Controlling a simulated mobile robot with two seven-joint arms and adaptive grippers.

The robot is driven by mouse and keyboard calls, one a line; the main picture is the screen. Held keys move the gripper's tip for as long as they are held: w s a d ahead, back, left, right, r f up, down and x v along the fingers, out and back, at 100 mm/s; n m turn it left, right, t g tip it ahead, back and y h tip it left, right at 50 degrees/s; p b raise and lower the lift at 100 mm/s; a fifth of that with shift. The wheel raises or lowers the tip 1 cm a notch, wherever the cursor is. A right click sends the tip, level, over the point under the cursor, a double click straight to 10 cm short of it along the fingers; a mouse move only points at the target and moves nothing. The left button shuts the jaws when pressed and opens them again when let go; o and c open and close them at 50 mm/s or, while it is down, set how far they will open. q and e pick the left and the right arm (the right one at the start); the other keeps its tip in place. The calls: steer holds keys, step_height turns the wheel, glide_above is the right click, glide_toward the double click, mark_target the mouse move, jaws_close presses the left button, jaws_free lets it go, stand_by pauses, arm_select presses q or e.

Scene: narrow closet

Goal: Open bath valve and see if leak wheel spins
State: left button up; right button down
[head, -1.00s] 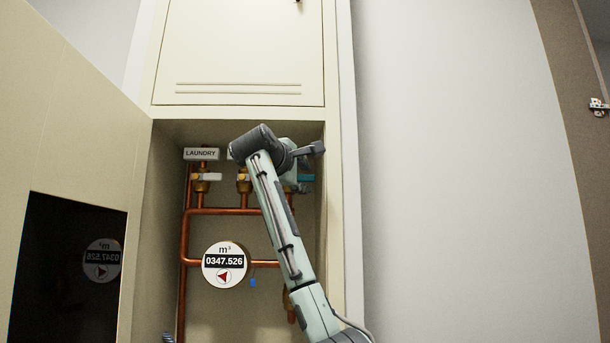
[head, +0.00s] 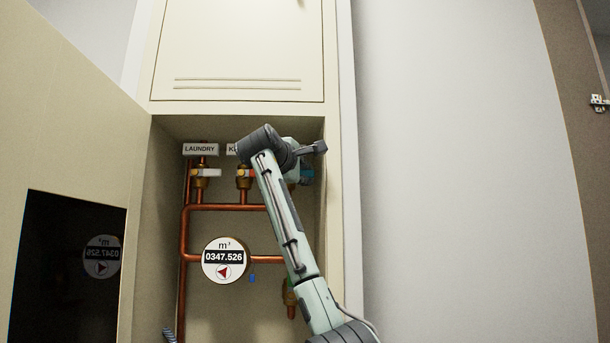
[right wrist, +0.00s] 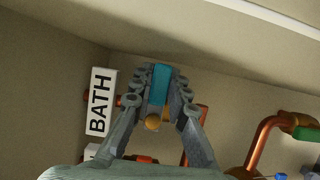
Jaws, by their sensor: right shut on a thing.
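My right gripper (right wrist: 160,97) is shut on the teal bath valve handle (right wrist: 160,84), with a brass knob between the fingers, beside the BATH label (right wrist: 100,102) in the right wrist view. In the head view my right arm hides most of this valve; a bit of blue (head: 306,174) shows beyond the wrist. The round white meter (head: 223,246) reads 0347.526. Its leak wheel, a red triangle (head: 223,272), points left.
The LAUNDRY valve (head: 203,173) has a white handle; another valve (head: 244,178) has an orange-red one. Copper pipes (head: 184,232) run through the narrow closet. The open door (head: 75,130) stands at the left, with a dark panel reflecting the meter. Pale wall lies to the right.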

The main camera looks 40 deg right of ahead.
steer(key=shift+f+m, duration=0.1)
steer(key=shift+m, duration=0.2)
steer(key=m, duration=0.1)
steer(key=f+m+y, duration=0.1)
steer(key=m, duration=0.1)
steer(key=shift+w+a+f+g+y, duration=0.1)
steer(key=shift+a+g+y, duration=0.05)
steer(key=shift+g+y, duration=0.2)
steer(key=m+y, duration=0.1)
steer(key=m, duration=0.1)
steer(key=a+f+m+y, duration=0.1)
steer(key=m+y, duration=0.1)
steer(key=w+a+f+m+t+y, duration=0.1)
steer(key=m, duration=0.2)
steer(key=shift+w+f, duration=0.1)
steer(key=shift+f, duration=0.05)
steer(key=shift+w+a+f+m+t+y, duration=0.1)
steer(key=shift+w+a+m+t+y, duration=0.15)
steer(key=shift+m+y, duration=0.35)
steer(key=shift+w+a+m+t+y, duration=0.1)
steer(key=shift+a+m+y, duration=0.2)
steer(key=shift+m, duration=0.5)
steer(key=c, duration=1.5)
jaws_free()
steer(key=shift+o, duration=0.2)
